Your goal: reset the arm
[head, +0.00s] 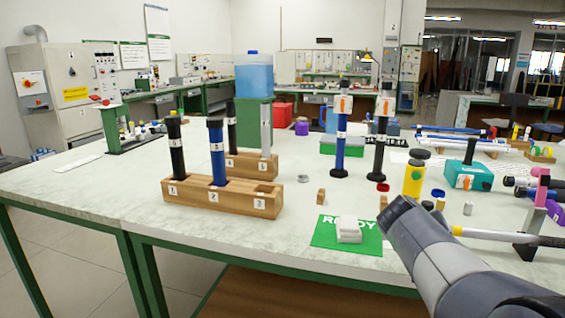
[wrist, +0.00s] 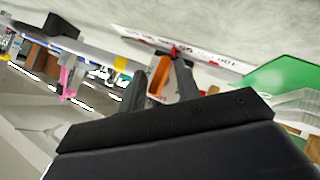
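My arm (head: 455,265) reaches in from the lower right in the head view, its end over the table near a green mat (head: 322,235) marked READY; the fingers are not visible there. In the wrist view my gripper (wrist: 160,70) has its two dark fingers apart. An orange and white item (wrist: 159,78) shows between and beyond them; I see no clear grip on it. A front wooden rack (head: 235,203) holds a black rod (head: 177,150) in slot 1 and a blue rod (head: 217,152) in slot 2; slot 3 looks empty.
A second rack (head: 240,166) stands behind. A blue rod (head: 340,140) and a black rod (head: 379,145) stand upright on bases. A yellow bottle (head: 413,178) and teal box (head: 467,176) crowd the right. The table's left is clearer.

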